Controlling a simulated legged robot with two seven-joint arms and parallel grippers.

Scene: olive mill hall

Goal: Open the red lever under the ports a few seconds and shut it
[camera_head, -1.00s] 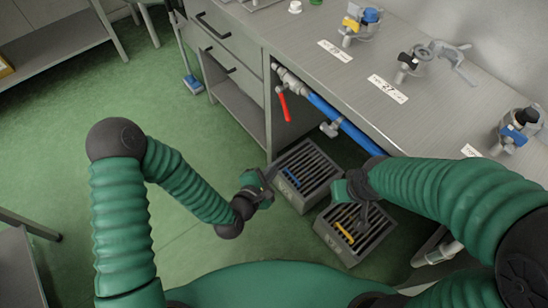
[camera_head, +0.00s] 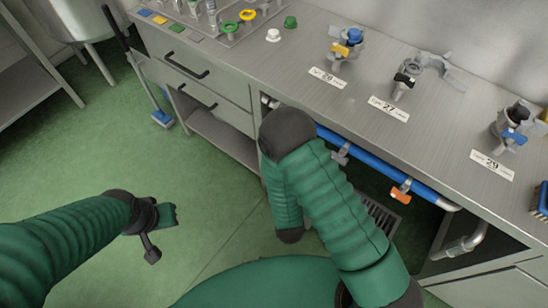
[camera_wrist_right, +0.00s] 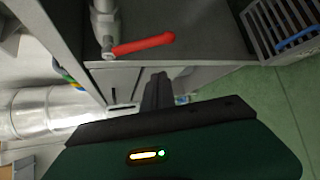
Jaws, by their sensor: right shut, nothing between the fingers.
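The red lever (camera_wrist_right: 143,45) shows in the right wrist view, standing out crosswise from its grey pipe fitting (camera_wrist_right: 104,25). In the head view it is hidden behind my right arm. My right gripper (camera_wrist_right: 158,76) is shut and empty, its fingertips just below the lever in the wrist picture; I see no contact. In the head view this gripper is hidden behind its own arm. The ports (camera_head: 406,82) stand on the counter, with labels 28, 27 and 29. My left gripper (camera_head: 160,228) is over the green floor, far from the lever; its finger gap is unclear.
Drawers (camera_head: 206,85) are left of the pipe.

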